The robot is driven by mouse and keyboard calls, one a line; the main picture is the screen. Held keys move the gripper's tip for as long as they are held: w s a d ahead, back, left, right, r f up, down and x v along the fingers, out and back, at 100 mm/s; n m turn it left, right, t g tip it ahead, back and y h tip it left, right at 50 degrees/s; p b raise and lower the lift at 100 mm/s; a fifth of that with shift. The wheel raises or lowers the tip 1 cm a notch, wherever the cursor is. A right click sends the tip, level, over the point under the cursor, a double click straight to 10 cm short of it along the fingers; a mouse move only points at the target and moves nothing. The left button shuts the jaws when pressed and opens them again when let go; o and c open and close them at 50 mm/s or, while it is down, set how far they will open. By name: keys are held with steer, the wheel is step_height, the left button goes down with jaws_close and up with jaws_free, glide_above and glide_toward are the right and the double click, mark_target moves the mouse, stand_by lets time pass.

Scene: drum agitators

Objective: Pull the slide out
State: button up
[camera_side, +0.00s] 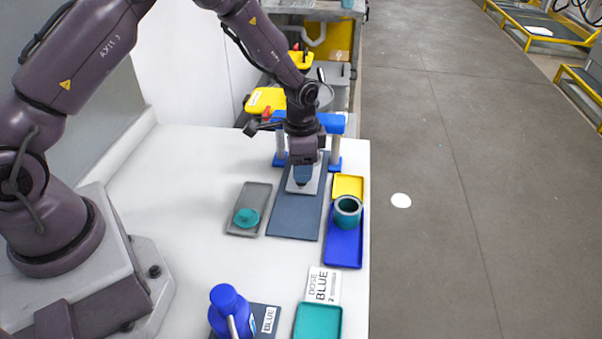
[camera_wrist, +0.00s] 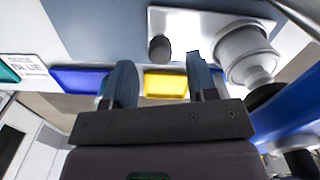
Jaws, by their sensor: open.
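The slide is a silver plate (camera_wrist: 208,24) with a short dark knob (camera_wrist: 160,49) and a pale stepped cylinder (camera_wrist: 246,54) near its other end. In the side view the slide (camera_side: 316,183) lies on a long dark blue-grey base (camera_side: 295,220), in front of a blue bridge (camera_side: 334,124) on two grey posts. My gripper (camera_side: 303,182) points down over the slide and hides much of it. In the wrist view my gripper (camera_wrist: 160,62) is open, with the knob showing between its two fingertips. I cannot tell whether the fingers touch it.
A grey tray (camera_side: 236,224) with a teal lid stands left of the base. A yellow tray (camera_side: 348,186) and a blue tray (camera_side: 343,252) with a teal cup stand right. A blue bottle (camera_side: 229,308) and a teal tray (camera_side: 318,322) are in front. The left white tabletop is clear.

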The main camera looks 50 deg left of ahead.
steer(key=shift+f, duration=1.5)
steer(key=shift+c, duration=0.2)
jaws_close()
steer(key=s+d, duration=0.8)
steer(key=shift+s+d, duration=0.1)
steer(key=shift+s, duration=0.05)
steer(key=shift+c, duration=0.9)
jaws_free()
steer(key=shift+o, duration=1.1)
step_height(320, 180, up, 13)
